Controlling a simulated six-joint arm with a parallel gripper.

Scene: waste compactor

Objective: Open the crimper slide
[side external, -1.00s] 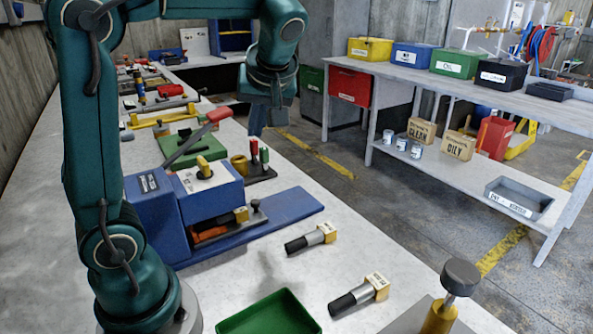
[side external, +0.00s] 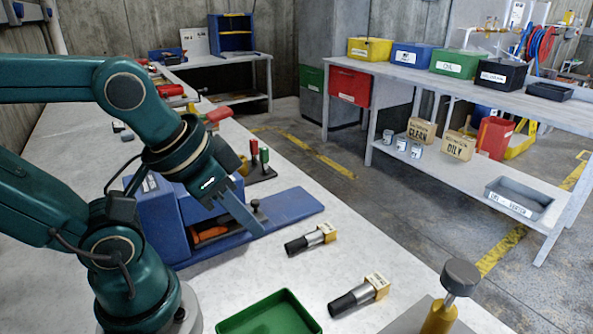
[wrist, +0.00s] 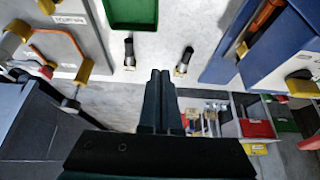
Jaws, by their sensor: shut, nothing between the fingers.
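The blue crimper (side external: 160,215) sits on the grey bench, with a long blue base plate (side external: 292,207) reaching right. An orange part (side external: 208,234) shows in its front opening. My gripper (side external: 256,231) is shut and empty, pointing down and right in front of the crimper, and it covers most of the slide and its yellow handle in the side view. I cannot tell whether it touches the crimper there.
Two black-handled tools with yellow ends (side external: 312,238) (side external: 360,295) lie right of the crimper. A green tray (side external: 270,315) is at the front. A stand with red and green handles (side external: 260,163) is behind the crimper. A dark-knobbed post (side external: 452,290) stands front right.

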